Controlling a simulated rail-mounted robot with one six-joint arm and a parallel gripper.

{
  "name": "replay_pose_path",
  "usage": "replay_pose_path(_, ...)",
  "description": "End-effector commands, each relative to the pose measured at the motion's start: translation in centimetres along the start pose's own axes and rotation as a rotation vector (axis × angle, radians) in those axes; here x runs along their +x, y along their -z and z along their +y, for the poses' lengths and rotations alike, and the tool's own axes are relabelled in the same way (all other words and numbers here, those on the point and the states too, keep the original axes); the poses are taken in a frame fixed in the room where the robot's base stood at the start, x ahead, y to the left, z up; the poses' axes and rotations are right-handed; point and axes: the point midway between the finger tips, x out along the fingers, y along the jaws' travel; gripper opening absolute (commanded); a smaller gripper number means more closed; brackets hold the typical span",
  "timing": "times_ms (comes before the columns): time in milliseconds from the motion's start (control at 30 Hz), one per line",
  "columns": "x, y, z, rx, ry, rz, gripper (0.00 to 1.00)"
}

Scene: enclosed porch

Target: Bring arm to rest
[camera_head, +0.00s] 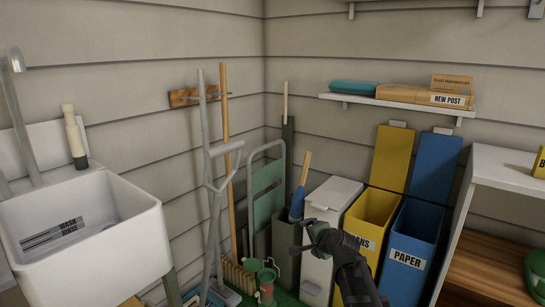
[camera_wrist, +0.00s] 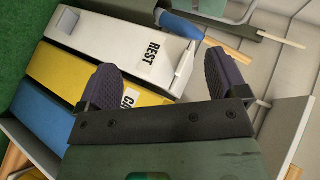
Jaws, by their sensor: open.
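My gripper (camera_head: 303,235) is at the lower middle of the head view, held in the air in front of the white bin. Its two dark padded fingers stand wide apart in the wrist view (camera_wrist: 158,80), with nothing between them. My arm reaches up from the bottom edge. Below and beyond the fingers in the wrist view are the white bin (camera_wrist: 125,38) labelled REST and the yellow bin (camera_wrist: 80,78), its label partly hidden by a finger.
The open yellow bin (camera_head: 372,208) and blue PAPER bin (camera_head: 412,240) stand right of the white bin (camera_head: 331,196). A blue-and-wood handled tool (camera_head: 298,199), a green folding frame (camera_head: 267,190) and brooms stand left. A sink (camera_head: 75,222) is far left; a shelf (camera_head: 400,104) hangs above.

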Motion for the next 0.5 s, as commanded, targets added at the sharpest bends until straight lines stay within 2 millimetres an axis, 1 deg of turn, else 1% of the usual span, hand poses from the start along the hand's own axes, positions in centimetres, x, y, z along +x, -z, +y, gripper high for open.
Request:
replay_pose_path(33, -3.0, -2.9, 2.5, -0.167, -0.127, -0.09, 0.91)
replay_pose_path(67, -4.5, -4.3, 4.3, -0.273, -0.21, -0.152, 0.91)
replay_pose_path(100, -6.5, -5.8, 6.5, -0.397, -0.313, -0.234, 0.91)
replay_pose_path(167, -9.7, -7.5, 9.6, -0.556, -0.457, -0.352, 0.91)
replay_pose_path(200, -12.0, -8.4, 11.4, -0.645, -0.546, -0.431, 0.91)
replay_pose_path(267, -15.5, -9.3, 13.8, -0.758, -0.671, -0.548, 0.91)
replay_pose_path(300, -18.0, -9.9, 15.2, -0.82, -0.751, -0.628, 0.91)
replay_pose_path(367, -21.8, -10.5, 17.0, -0.898, -0.866, -0.75, 0.91)
replay_pose_path(400, -22.9, -9.3, 13.0, -0.894, -0.856, -0.741, 0.91)
replay_pose_path(500, -25.0, -8.3, 8.6, -0.891, -0.853, -0.737, 0.91)
